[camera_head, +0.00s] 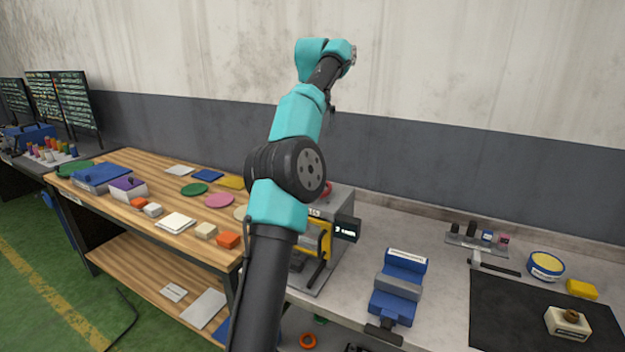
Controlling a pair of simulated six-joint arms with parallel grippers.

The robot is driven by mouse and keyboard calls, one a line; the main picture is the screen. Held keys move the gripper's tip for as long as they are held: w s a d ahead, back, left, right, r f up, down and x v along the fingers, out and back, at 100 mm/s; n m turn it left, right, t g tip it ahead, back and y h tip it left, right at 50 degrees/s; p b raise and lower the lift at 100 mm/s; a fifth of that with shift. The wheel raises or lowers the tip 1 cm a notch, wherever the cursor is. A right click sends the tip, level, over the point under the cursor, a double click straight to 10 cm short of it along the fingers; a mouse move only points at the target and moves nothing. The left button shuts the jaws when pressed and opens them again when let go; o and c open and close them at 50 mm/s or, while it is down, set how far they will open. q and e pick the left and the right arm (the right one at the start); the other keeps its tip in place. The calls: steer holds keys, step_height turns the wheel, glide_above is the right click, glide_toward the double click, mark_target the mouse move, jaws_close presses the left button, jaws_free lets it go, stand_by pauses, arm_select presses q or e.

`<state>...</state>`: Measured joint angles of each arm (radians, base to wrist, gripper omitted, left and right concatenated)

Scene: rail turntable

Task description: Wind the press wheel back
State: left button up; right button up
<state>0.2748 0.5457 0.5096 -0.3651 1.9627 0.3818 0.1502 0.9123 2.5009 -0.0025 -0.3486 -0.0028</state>
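The press (345,200) stands on the grey bench behind my arm, with a yellow frame (325,238) and a small dark display (347,229). A bit of red (327,188) shows at its top beside my arm's joint; it may be the press wheel, but most of it is hidden. One of my teal and black arms rises from the bottom edge across the middle, in front of the press, and ends high against the wall. I cannot make out gripper fingers on it. The other arm is not in view.
A blue vise (398,288) stands right of the press. Farther right are a hammer (490,264), a black mat (540,310), a round yellow-and-blue tin (546,265) and a yellow block (582,289). A wooden table (150,205) with coloured discs and blocks stands left.

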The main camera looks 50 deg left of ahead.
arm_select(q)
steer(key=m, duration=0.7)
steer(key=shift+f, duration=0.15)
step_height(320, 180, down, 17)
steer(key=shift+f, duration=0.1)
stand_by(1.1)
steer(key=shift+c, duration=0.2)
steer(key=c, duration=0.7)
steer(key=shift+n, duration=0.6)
